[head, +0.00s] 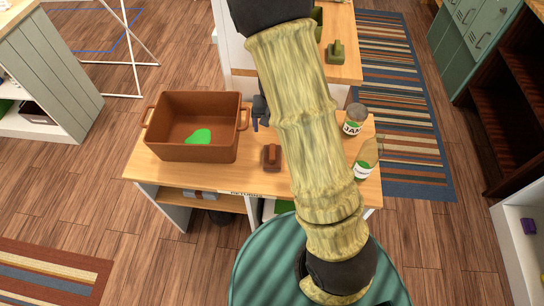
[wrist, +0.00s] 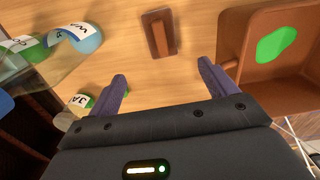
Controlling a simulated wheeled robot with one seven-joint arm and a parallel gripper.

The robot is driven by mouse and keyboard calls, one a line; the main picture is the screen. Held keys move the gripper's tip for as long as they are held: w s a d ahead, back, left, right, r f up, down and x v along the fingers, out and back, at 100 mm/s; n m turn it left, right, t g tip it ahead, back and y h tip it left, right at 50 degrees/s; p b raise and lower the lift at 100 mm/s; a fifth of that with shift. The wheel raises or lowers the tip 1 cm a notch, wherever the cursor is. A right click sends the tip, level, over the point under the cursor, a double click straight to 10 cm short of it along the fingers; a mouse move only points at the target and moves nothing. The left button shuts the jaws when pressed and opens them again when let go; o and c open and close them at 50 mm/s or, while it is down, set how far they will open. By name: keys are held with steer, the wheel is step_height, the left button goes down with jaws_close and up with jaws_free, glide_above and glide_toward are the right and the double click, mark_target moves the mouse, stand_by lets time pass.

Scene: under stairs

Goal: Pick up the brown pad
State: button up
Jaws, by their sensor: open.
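The brown pad (head: 271,157) lies on the wooden tabletop near its front edge, right of the brown bin. It is a small flat block with a raised bar on top. In the wrist view the pad (wrist: 158,32) is beyond the fingertips, about midway between them and apart from both. My gripper (wrist: 163,70) is open with nothing between its two purple fingers. In the head view my gripper (head: 260,122) shows only partly beside my arm, behind the pad, and my arm hides the rest.
A brown bin (head: 194,155) with a green patch inside stands left of the pad; its wall (wrist: 248,45) is close to the right finger. A jar (head: 354,118) and a bottle (head: 365,160) stand at the table's right end. Bare tabletop surrounds the pad.

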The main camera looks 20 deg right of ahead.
mark_target(272, 151)
step_height(272, 151, down, 10)
steer(key=shift+f, duration=0.1)
steer(key=shift+f, duration=0.1)
stand_by(0.3)
steer(key=f, duration=0.2)
steer(key=f+p, duration=0.1)
steer(key=f, duration=0.1)
steer(key=shift+s+a, duration=0.25)
steer(key=shift+f, duration=0.5)
steer(key=c, duration=1.1)
